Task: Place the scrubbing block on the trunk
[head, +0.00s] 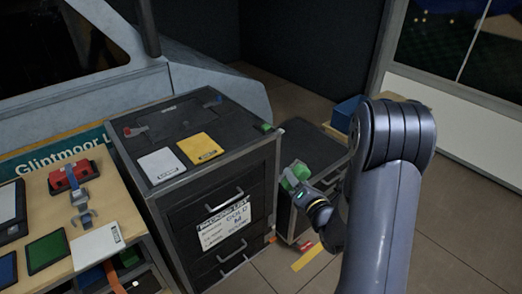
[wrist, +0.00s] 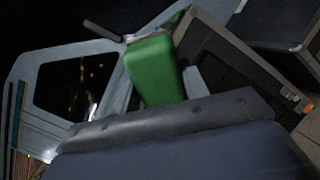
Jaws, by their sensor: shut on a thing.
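My gripper (head: 293,180) is shut on a green block (head: 299,170), which looks like the scrubbing block. It holds the block in the air just right of the black drawer cabinet, below the level of its top. The block also shows large in the wrist view (wrist: 153,72), with part of it hidden. A lower dark case (head: 312,146), possibly the trunk, stands right of the cabinet, behind my gripper. My arm hides part of it. I cannot tell for certain which piece is the trunk.
The black drawer cabinet (head: 262,196) carries a white card (head: 161,165), a yellow card (head: 200,149) and small clips. A blue box (head: 346,110) sits at the back right. A wooden bench (head: 125,212) with a red tool (head: 73,176) stands at left. Floor at right is open.

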